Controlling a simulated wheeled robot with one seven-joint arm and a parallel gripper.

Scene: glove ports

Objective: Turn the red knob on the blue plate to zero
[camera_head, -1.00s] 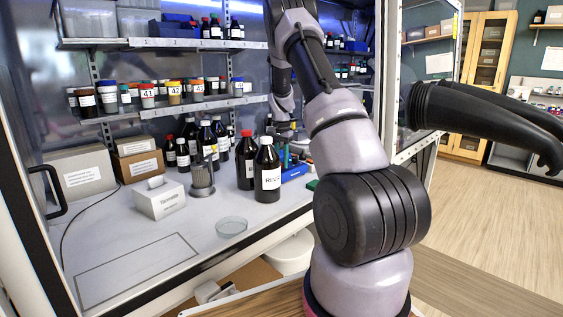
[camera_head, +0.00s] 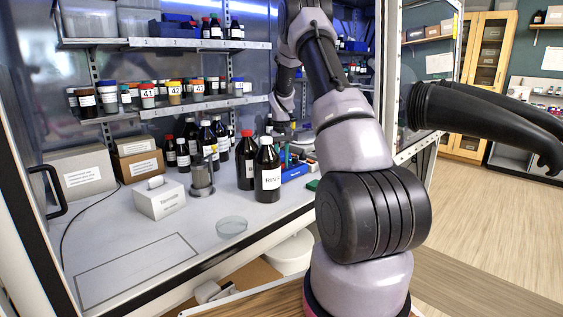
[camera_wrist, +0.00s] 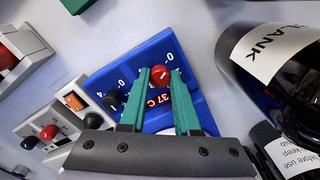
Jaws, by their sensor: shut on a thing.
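In the wrist view a blue plate (camera_wrist: 132,62) carries a red knob (camera_wrist: 160,76), a black knob (camera_wrist: 113,99) and a red display reading about 37 C. A white 0 is printed above each knob. A pale mark shows on the red knob, but its exact direction is hard to tell. My gripper (camera_wrist: 160,78) has its two green fingers on either side of the red knob and is shut on it.
A dark bottle labelled BLANK (camera_wrist: 268,55) stands close to the right of the plate in the wrist view. Grey boxes with red and black knobs (camera_wrist: 48,132) sit at left. In the head view, brown bottles (camera_head: 267,180) stand before the plate, near a glass dish (camera_head: 232,226).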

